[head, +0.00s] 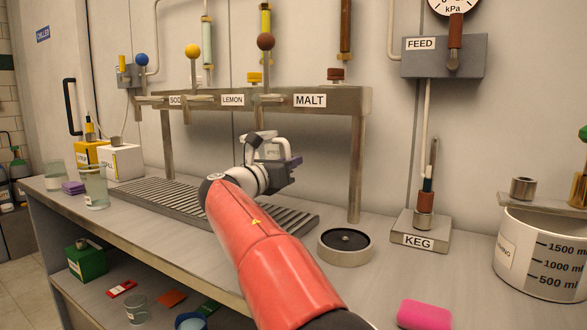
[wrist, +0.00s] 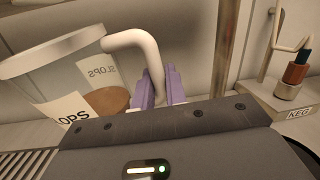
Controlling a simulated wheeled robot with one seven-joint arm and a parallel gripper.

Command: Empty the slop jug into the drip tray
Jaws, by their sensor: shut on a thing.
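The slop jug (wrist: 55,72) is a clear vessel with SLOPS labels, a pale handle and some brown liquid low in it. It is at the left of the wrist view, and looks tilted there. My gripper (wrist: 160,90) has its purple fingers shut on the jug's handle (wrist: 132,40). In the head view my gripper (head: 294,161) is in front of the tap rack, and my arm hides most of the jug. The slatted drip tray (head: 160,195) lies on the counter below and to the left; its slats (wrist: 18,165) also show in the wrist view. I cannot tell the jug's height over it.
The tap rack (head: 350,100) stands behind the tray. A round black-topped dish (head: 345,247), the KEG stand (head: 420,231), a pink sponge (head: 424,315) and a large measuring pot (head: 515,250) are to the right. Glasses (head: 95,190) and boxes (head: 121,163) stand at the left.

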